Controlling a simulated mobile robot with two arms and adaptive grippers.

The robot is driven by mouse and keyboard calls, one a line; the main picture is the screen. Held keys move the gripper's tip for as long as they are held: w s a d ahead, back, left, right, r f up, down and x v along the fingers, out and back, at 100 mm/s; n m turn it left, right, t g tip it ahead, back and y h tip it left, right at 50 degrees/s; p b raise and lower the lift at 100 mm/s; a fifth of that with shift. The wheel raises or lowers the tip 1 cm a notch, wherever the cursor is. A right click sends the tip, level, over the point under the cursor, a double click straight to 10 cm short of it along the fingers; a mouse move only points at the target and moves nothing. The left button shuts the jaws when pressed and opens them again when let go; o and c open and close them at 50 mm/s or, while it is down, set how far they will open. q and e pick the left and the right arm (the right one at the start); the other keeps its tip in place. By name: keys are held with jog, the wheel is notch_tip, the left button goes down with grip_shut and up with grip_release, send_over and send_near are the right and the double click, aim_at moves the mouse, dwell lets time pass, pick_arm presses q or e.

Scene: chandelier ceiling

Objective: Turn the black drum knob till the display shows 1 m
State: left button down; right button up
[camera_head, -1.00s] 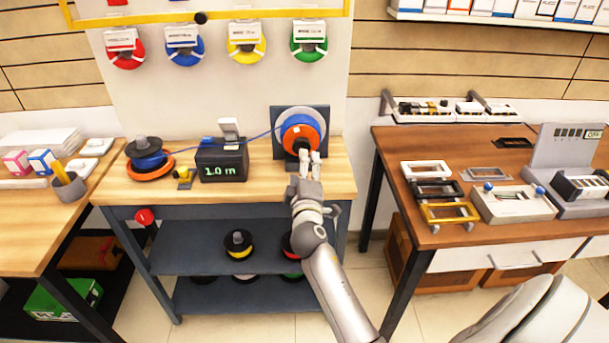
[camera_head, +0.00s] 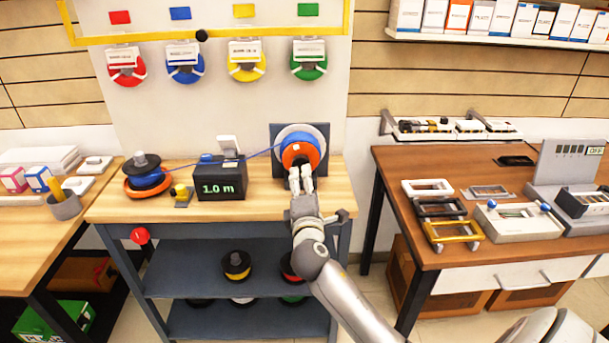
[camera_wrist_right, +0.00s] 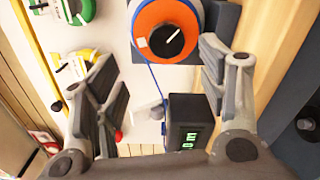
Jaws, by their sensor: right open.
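The drum (camera_head: 300,154) has an orange face and a blue cable wound behind it, on a dark upright plate at the bench's back right. Its black knob (camera_wrist_right: 168,40) with a white pointer line shows in the right wrist view. The black display box (camera_head: 221,187) reads "1.0 m" in green; it also shows in the right wrist view (camera_wrist_right: 189,125). My right gripper (camera_head: 300,172) is just in front of the drum in the head view. In the wrist view its fingers (camera_wrist_right: 163,82) are spread, with nothing between them. My left gripper is out of view.
A blue cable reel (camera_head: 147,174) and a small yellow item (camera_head: 181,194) stand left of the display box. Wall spools (camera_head: 245,62) hang above. A brown table (camera_head: 400,166) with frames and devices stands to the right. The bench front is clear.

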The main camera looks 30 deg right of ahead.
aim_at(301, 163)
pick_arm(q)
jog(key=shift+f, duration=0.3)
pick_arm(e)
jog(key=w+d+n, duration=0.1)
jog(key=w+d, duration=0.1)
jog(key=w, duration=0.1)
jog(key=w+d+n, duration=0.1)
jog(key=w+d, duration=0.1)
jog(key=w, duration=0.1)
jog(key=w+d, duration=0.2)
jog(key=w, duration=0.1)
jog(key=shift+f+n, duration=0.2)
jog(key=shift+n, duration=0.2)
jog(key=c, duration=1)
jog(key=shift+c, duration=0.2)
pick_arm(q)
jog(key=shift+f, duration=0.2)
pick_arm(e)
jog(key=shift+f, duration=0.1)
